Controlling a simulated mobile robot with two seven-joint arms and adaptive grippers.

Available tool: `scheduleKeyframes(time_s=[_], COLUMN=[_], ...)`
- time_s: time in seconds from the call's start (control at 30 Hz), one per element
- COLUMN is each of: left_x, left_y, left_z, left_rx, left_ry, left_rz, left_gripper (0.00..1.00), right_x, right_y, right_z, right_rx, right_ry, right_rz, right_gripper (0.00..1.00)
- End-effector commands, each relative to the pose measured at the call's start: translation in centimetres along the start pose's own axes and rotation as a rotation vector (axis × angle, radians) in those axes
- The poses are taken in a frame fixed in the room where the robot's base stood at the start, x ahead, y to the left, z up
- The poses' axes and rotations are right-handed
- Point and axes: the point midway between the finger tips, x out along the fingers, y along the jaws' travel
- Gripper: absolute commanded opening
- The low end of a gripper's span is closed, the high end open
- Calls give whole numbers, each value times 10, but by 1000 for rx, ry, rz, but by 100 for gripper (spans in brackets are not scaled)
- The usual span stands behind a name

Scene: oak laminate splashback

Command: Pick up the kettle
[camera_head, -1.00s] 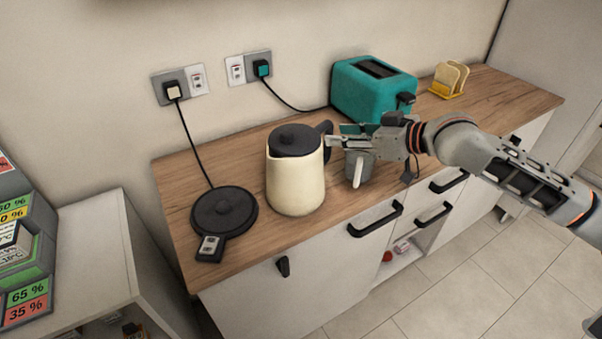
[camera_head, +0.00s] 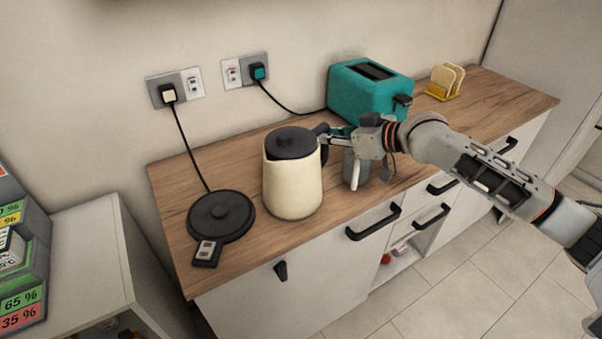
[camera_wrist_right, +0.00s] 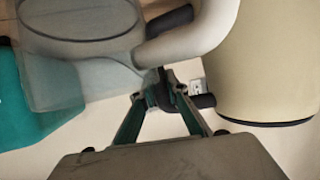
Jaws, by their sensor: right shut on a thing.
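The cream kettle (camera_head: 292,185) with a black lid stands upright on the wooden worktop, beside its round black base (camera_head: 221,214). Its black handle (camera_head: 324,140) faces right. My right gripper (camera_head: 336,138) reaches in from the right at the handle's upper part. In the right wrist view the fingers (camera_wrist_right: 165,100) are closed on the dark handle (camera_wrist_right: 199,100), with the cream kettle body (camera_wrist_right: 268,70) at right. The contact is partly hidden there by a mug in front. My left gripper is in neither view.
A grey mug with a white handle (camera_head: 354,172) stands close under my right gripper. A teal toaster (camera_head: 350,93) is behind it, and a yellow toast rack (camera_head: 446,82) is further right. A cord runs from a wall socket to the base. The worktop's left back is clear.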

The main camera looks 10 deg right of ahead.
Motion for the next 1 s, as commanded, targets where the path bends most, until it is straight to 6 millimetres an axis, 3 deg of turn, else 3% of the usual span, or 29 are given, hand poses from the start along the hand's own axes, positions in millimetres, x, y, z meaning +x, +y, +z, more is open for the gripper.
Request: scheduleKeyframes(time_s=[0.57,1.0], left_x=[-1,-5], left_y=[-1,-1], left_z=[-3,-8], left_rx=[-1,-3], left_ry=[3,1], left_rz=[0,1], left_gripper=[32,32], right_x=[-6,-23], right_y=[0,0], right_z=[-17,-57], right_rx=[0,0], right_ry=[8,10], right_rz=[0,0], right_gripper=[0,0])
